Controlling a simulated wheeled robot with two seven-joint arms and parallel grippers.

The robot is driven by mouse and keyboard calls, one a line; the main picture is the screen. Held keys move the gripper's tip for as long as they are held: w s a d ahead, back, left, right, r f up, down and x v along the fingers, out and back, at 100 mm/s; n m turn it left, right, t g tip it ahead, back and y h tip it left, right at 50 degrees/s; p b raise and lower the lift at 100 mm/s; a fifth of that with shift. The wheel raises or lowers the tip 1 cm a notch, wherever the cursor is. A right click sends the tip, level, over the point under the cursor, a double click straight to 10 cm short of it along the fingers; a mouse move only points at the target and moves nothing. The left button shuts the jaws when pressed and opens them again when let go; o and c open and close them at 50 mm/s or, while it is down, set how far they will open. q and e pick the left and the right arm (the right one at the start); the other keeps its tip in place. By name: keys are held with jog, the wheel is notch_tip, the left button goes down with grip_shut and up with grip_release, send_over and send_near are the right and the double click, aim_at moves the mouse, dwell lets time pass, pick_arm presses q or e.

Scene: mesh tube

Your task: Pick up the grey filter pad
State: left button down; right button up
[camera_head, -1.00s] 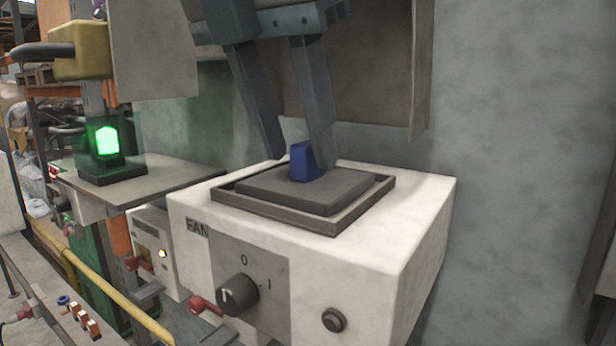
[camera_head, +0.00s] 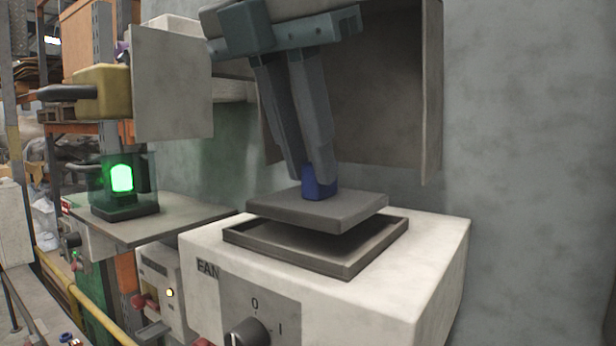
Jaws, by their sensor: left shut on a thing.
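The grey filter pad (camera_head: 300,210) is a flat dark square with a blue handle (camera_head: 317,188) on top. It hangs a little above the shallow square frame (camera_head: 375,254) on the white fan box, roughly level and clear of it. My left gripper (camera_head: 313,178) comes down from above, its two long grey fingers shut on the blue handle. The fingertips partly hide the handle. My right gripper is not in view.
The white fan box (camera_head: 440,265) has a dark knob (camera_head: 248,333) on its front. A hood panel (camera_head: 375,100) stands behind the gripper. A green lamp (camera_head: 121,178) sits on a shelf (camera_head: 185,217) at left. A plain wall is at right.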

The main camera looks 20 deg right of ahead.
aim_at(307, 202)
pick_arm(q)
notch_tip(307, 202, up, 8)
jog(key=b, duration=0.1)
jog(key=shift+f, duration=0.2)
dwell(0.7)
